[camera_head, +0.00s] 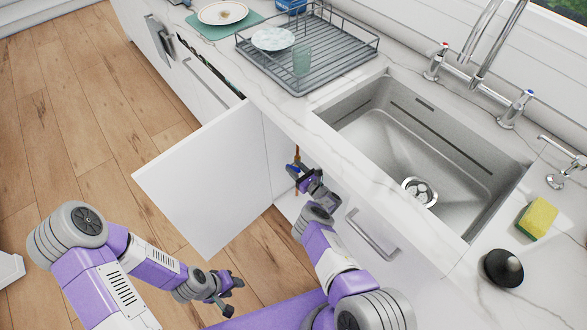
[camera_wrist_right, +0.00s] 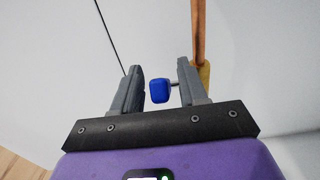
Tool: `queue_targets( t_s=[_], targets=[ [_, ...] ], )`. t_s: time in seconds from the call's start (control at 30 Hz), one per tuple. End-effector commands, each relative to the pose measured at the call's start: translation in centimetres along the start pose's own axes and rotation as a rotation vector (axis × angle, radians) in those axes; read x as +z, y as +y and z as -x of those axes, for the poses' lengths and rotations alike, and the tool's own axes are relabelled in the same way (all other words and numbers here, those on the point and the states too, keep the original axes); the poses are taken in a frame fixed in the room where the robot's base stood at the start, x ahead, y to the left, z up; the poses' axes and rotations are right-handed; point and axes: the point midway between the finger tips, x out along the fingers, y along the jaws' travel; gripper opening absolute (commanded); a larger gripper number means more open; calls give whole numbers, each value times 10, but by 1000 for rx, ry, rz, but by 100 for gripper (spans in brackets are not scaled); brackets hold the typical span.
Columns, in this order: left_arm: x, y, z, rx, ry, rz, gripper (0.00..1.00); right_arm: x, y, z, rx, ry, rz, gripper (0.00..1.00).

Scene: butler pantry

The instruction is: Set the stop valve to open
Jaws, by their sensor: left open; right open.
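The stop valve shows in the right wrist view as a blue handle (camera_wrist_right: 160,90) on a thin stem, with a brass body (camera_wrist_right: 204,74) on a copper pipe (camera_wrist_right: 198,30). My right gripper (camera_wrist_right: 160,68) is open, with one finger on each side of the blue handle and a gap to both. In the head view my right gripper (camera_head: 297,174) reaches into the open cabinet under the counter, by the copper pipe (camera_head: 297,153); the valve is mostly hidden there. My left gripper (camera_head: 231,293) is open and empty, low over the floor outside the cabinet door.
The white cabinet door (camera_head: 205,180) stands open to the left of my right arm. Above are the sink (camera_head: 400,150), dish rack (camera_head: 340,62), sponge (camera_head: 537,217) and a black round object (camera_head: 502,268).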

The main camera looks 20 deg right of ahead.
Motion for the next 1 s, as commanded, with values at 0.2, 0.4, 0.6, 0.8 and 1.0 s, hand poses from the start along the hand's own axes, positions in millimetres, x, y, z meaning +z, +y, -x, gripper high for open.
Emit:
queue_targets(
  t_s=[0.2,0.4,0.6,0.8,1.0],
  targets=[
    [0,-3,-7,0,0,0,43,-1,0,-15,-1,0,-2,43],
    [0,-2,-7,0,0,0,43,0,0,-16,-2,0,-2,43],
    [0,-2,-7,0,0,0,43,0,0,-16,-2,1,-2,18],
    [0,-2,-7,0,0,0,43,0,0,-15,-2,1,-2,0],
    [0,-2,-6,0,0,0,43,0,0,-16,-2,4,-2,0]
  ],
)
